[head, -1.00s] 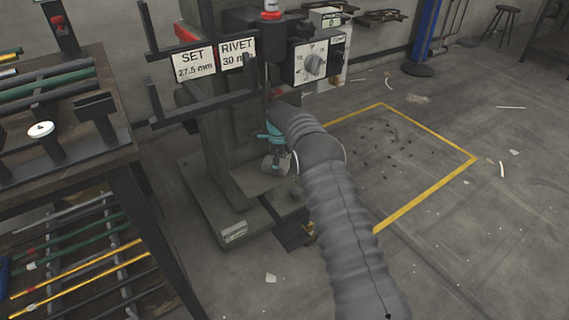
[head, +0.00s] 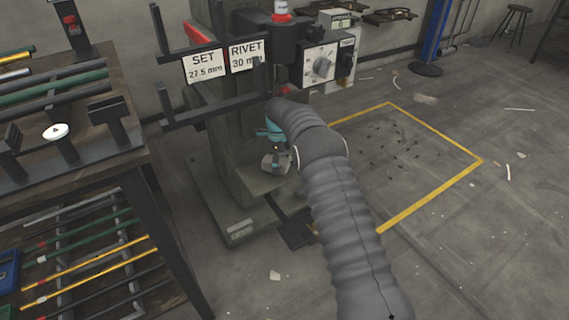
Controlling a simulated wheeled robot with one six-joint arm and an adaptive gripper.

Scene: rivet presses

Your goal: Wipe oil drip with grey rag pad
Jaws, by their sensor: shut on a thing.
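My gripper (head: 277,150) is at the lower front of the rivet press (head: 228,150), low down beside its column and partly hidden by my own sleeved arm. It is shut on a small grey block-like thing, which looks like the grey rag pad (head: 274,164). The pad is just above or against the press's lower ledge (head: 262,182); I cannot tell whether it touches. No oil drip can be made out in this view; the pad and arm cover part of the ledge.
A black pedal (head: 297,231) is on the floor at the press's foot. Dark bracket arms (head: 215,108) stick out above the gripper. A rack table (head: 150,160) with rods stands at left. A yellow-outlined floor area (head: 430,185) holds small dark scraps at right.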

